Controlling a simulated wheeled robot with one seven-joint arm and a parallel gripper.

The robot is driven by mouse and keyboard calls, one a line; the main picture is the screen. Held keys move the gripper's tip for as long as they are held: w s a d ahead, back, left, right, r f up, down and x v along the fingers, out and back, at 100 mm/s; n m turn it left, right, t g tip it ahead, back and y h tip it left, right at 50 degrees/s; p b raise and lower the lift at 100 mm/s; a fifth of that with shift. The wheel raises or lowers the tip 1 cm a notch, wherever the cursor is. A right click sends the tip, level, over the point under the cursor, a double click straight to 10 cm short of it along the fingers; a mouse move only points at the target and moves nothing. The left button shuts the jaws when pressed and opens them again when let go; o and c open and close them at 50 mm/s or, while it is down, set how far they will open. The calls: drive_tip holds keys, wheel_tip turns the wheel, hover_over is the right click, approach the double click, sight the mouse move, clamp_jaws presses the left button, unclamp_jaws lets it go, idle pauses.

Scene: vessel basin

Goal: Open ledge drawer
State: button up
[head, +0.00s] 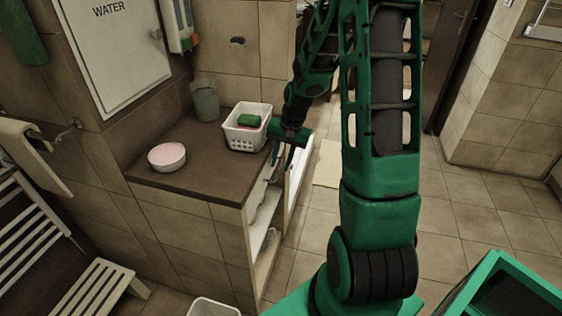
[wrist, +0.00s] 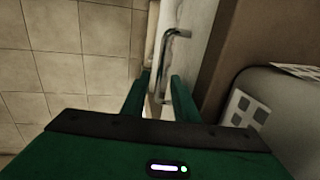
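The ledge (head: 205,163) has a dark brown top and a tiled side. A pale front panel with a metal bar handle (wrist: 168,48) shows in the wrist view; I take it as the ledge drawer (wrist: 195,50). My gripper (wrist: 163,76) has its two green fingers apart, with the handle just beyond and partly between the tips. I cannot tell whether they touch it. In the head view my gripper (head: 283,158) is at the ledge's right front edge, partly hiding the front. How far the drawer stands out cannot be told.
An open space (head: 264,222) with white things shows under the ledge top. A green-framed box (head: 505,290) stands lower right. Tiled floor is clear at right.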

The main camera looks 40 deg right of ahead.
clamp_jaws()
drive_tip(key=shift+w+a+r, duration=0.1)
drive_tip(key=shift+w, duration=0.05)
idle(1.2)
